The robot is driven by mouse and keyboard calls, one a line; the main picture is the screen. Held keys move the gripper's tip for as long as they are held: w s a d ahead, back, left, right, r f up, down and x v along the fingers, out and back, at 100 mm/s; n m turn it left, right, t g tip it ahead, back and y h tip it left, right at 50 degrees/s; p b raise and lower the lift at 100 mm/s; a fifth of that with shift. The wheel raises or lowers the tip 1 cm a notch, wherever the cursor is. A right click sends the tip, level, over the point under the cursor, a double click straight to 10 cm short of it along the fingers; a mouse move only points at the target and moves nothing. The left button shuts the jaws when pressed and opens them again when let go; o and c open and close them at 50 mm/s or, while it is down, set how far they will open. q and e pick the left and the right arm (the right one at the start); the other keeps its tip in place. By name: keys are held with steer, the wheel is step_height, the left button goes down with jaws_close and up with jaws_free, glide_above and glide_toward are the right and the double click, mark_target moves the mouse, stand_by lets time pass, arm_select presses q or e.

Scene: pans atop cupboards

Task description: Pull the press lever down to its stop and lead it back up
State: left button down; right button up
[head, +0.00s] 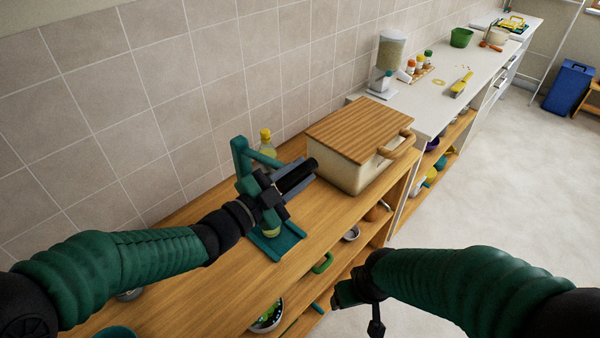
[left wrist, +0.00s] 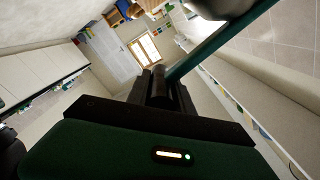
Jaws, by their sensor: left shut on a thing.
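The teal press (head: 243,160) stands on the wooden cupboard top, with its upright post at the back and its flat base (head: 285,243) at the front. A yellow-green piece sits low on the base, partly covered by my gripper. My left gripper (head: 296,180) is in front of the press and shut on the lever's dark grip. In the left wrist view the dark grip (left wrist: 159,88) lies between the fingers, and the teal lever bar (left wrist: 225,42) runs from it to the upper right. My right gripper (head: 374,318) hangs low, beyond the cupboard's front edge; its jaw opening is unclear.
A cream box with a wooden lid (head: 350,130) stands close to the right of the press. A bottle with a yellow cap (head: 266,142) is behind it. The tiled wall (head: 170,95) runs along the back. Open shelves below hold bowls and a green-handled item (head: 322,263).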

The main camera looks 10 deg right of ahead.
arm_select(q)
steer(key=w+a+r+n+p, duration=0.3)
steer(key=w+r+n+p, duration=0.2)
steer(key=p, duration=0.5)
steer(key=w+a+r+n+p, duration=0.4)
steer(key=w+r+p, duration=0.2)
steer(key=r+p, duration=0.4)
steer(key=shift+w+a+r+n, duration=0.15)
steer(key=shift+a+n, duration=0.15)
steer(key=shift+n, duration=0.1)
steer(key=c, duration=1.4)
jaws_free()
steer(key=shift+w, duration=0.1)
steer(key=shift+o, duration=1.4)
steer(key=shift+w+a, duration=0.1)
steer(key=shift+w, duration=0.15)
steer(key=shift+a, duration=0.1)
